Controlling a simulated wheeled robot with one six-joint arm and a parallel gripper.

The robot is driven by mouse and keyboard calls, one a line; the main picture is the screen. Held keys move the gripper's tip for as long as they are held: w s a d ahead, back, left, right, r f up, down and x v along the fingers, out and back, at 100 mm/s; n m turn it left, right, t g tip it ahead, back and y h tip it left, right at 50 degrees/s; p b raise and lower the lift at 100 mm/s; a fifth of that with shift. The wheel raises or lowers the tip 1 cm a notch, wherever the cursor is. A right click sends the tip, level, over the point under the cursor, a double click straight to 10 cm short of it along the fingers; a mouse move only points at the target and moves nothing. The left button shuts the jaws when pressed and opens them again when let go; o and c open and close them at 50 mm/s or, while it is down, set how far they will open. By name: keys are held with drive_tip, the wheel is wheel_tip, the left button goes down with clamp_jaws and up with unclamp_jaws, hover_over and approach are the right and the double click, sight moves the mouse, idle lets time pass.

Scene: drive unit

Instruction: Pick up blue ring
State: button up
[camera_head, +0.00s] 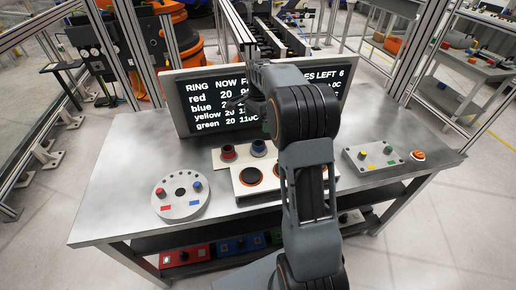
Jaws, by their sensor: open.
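A blue ring-like piece (258,148) stands upright on a pale block behind the white heater-like plate, right of a red one (228,152). It looks like a short blue cylinder with a dark top. My gripper (236,104) is in front of the display, above and slightly left of the blue piece and apart from it. Its jaws are open and nothing shows between them. My arm hides part of the table's middle right and whatever stands behind it.
The white plate (241,190) carries dark round pads with orange rims. A grey disc (180,207) with holes and small red and blue pieces lies left. A grey box (372,164) with yellow and green pieces and an orange button (417,155) are right. A display (181,112) stands behind.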

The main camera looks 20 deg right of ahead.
wheel_tip(320, 180, down, 8)
drive_tip(key=shift+w+f, duration=0.1)
drive_tip(key=shift+s+f+p, duration=0.15)
drive_tip(key=shift+f+p, duration=0.2)
drive_tip(key=shift+f, duration=1)
drive_tip(key=shift+s+f+p, duration=0.1)
drive_tip(key=shift+f+p, duration=0.2)
drive_tip(key=shift+f, duration=1)
drive_tip(key=shift+c, duration=0.2)
drive_tip(key=shift+r, duration=0.1)
drive_tip(key=c, duration=1.2)
